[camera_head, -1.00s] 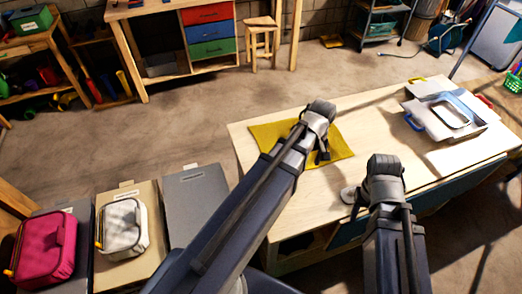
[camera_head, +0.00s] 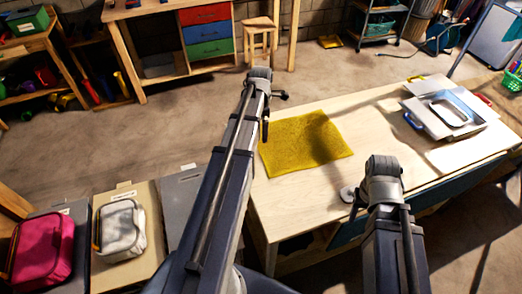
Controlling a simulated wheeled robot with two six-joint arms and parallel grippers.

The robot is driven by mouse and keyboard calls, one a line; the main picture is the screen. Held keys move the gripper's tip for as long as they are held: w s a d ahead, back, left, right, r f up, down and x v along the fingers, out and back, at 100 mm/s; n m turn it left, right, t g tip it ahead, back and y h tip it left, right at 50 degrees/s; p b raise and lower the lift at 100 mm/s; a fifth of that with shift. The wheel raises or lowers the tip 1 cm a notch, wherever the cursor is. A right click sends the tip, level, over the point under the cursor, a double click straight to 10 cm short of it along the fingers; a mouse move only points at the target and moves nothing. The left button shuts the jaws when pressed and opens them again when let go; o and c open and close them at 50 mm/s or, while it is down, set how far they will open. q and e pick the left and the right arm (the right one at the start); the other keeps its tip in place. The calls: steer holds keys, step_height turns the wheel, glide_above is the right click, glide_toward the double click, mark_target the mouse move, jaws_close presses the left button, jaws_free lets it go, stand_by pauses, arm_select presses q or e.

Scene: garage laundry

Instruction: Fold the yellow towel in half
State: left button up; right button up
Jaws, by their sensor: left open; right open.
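The yellow towel (camera_head: 305,146) lies flat on the light wooden table, towards its left end. It looks like a single four-sided piece; I cannot tell how many layers it has. A shadow crosses its upper right part, and my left arm may cover its left corner. My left gripper (camera_head: 273,108) is open and empty, beyond the far left of the towel and apart from it. My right gripper (camera_head: 350,200) is open and empty above the table near its front edge, to the right of and nearer than the towel.
The wooden table (camera_head: 400,140) is bare between the towel and a grey stack of panels (camera_head: 445,110) at its right end. Bins with a pink case (camera_head: 42,250) and a white case (camera_head: 120,230) stand at lower left. A stool (camera_head: 261,40) stands behind on open floor.

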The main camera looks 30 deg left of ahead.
mark_target(261, 150)
arm_select(q)
step_height(261, 150, down, 10)
steer(key=b, duration=0.9)
steer(key=shift+r, duration=0.1)
steer(key=shift+r, duration=0.1)
steer(key=shift+c, duration=0.6)
